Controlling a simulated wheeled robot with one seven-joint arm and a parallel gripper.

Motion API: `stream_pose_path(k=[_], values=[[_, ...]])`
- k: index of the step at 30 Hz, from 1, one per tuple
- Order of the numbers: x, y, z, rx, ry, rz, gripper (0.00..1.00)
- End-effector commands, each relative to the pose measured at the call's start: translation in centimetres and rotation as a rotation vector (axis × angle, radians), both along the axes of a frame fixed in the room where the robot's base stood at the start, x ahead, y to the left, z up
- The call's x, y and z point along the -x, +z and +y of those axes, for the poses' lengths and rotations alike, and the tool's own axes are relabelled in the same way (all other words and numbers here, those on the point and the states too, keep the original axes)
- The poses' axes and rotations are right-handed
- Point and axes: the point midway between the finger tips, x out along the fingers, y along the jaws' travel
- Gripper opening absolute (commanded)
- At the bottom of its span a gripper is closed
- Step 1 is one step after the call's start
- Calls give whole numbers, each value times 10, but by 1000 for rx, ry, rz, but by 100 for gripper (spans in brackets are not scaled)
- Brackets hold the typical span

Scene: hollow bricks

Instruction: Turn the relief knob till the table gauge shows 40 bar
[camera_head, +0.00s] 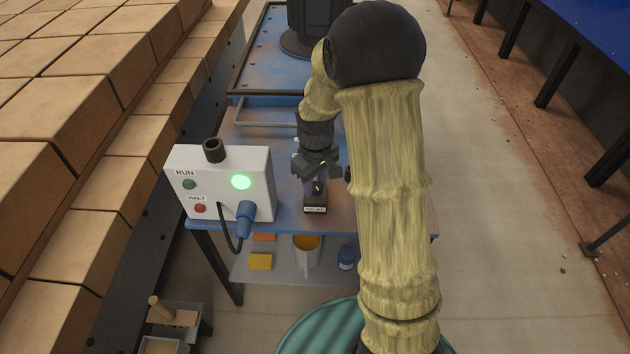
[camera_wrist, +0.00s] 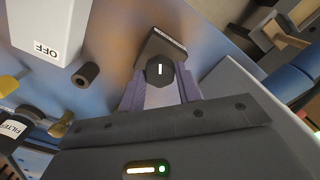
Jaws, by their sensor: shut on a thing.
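The relief knob (camera_wrist: 160,69) is black with a white pointer line and sits on a small dark block in the wrist view. In the head view the knob (camera_head: 318,187) stands above a white label (camera_head: 315,209) on the blue table, its lettering too small to read surely. My gripper (camera_head: 317,180) comes down from above and is shut on the knob, with one finger on each side; it also shows in the wrist view (camera_wrist: 159,82). I cannot make out a gauge face in either view; my arm covers part of the table.
A white control box (camera_head: 221,182) with RUN and HALT buttons, a lit green lamp (camera_head: 241,182) and a blue plug (camera_head: 244,219) stands left of the knob. Stacked bricks (camera_head: 60,105) line the left.

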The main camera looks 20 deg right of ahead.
Motion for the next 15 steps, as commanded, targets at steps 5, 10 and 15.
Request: stream_pose_path(k=[5,10,15], values=[[0,1,0,-1,-14,0,11],[0,2,0,0,-65,1,11],[0,3,0,1,-156,2,11]])
